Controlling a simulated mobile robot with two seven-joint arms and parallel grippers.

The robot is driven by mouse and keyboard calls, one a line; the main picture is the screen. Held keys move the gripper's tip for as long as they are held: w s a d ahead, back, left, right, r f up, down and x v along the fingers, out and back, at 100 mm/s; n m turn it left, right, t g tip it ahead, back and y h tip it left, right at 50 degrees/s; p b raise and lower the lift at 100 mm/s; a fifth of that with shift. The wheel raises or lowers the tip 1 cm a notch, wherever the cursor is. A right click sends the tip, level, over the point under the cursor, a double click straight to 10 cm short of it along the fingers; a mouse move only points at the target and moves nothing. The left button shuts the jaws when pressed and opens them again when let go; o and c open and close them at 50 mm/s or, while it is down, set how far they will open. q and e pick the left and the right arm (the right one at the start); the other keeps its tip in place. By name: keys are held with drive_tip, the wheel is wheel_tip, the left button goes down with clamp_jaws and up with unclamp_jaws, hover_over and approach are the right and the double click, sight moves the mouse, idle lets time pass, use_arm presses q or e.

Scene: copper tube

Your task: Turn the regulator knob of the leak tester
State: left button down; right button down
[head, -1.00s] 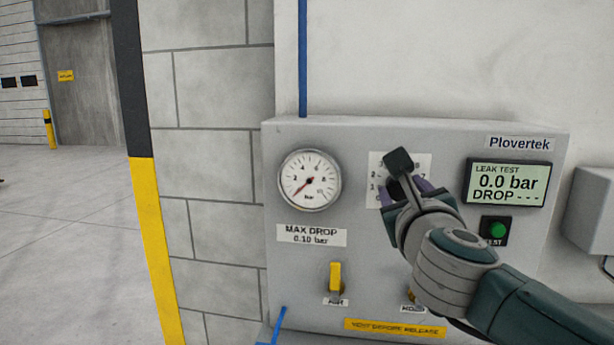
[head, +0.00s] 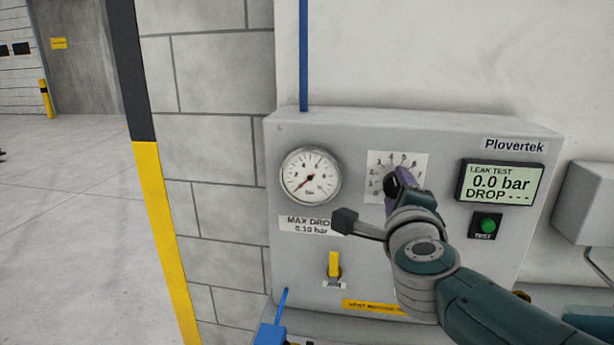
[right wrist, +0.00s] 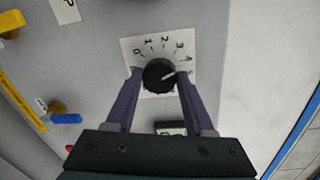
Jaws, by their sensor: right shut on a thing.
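The black regulator knob (head: 391,186) sits on a white dial plate (head: 380,160) on the grey leak tester (head: 500,240). My right gripper (head: 402,188) reaches it from the lower right, with one purple finger showing. In the right wrist view, the knob (right wrist: 159,74) is between the two fingers of the gripper (right wrist: 160,80), which is shut on it. The knob's white mark points near the 4. The round gauge (head: 310,176) has its red needle at the low end. The display (head: 501,182) reads 0.0 bar. My left gripper is not in view.
Below the gauge is a yellow valve lever (head: 334,264). The green TEST button (head: 487,224) is under the display. A blue lever (right wrist: 66,118) shows in the right wrist view. A grey box (head: 588,205) stands at the right. Open floor (head: 65,220) lies to the left.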

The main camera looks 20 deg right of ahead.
drive_tip(key=n+p, duration=0.1)
drive_tip(key=n, duration=0.4)
drive_tip(key=shift+a+h, duration=0.1)
drive_tip(key=shift+h, duration=0.2)
drive_tip(key=n, duration=0.2)
drive_tip(key=n+p, duration=0.1)
drive_tip(key=n, duration=0.2)
drive_tip(key=shift+f+g+h, duration=0.1)
drive_tip(key=shift+g+h, duration=0.2)
drive_tip(key=n, duration=0.6)
drive_tip(key=shift+f, duration=0.15)
drive_tip(key=n, duration=0.5)
drive_tip(key=shift+h, duration=0.3)
drive_tip(key=shift+n, duration=0.4)
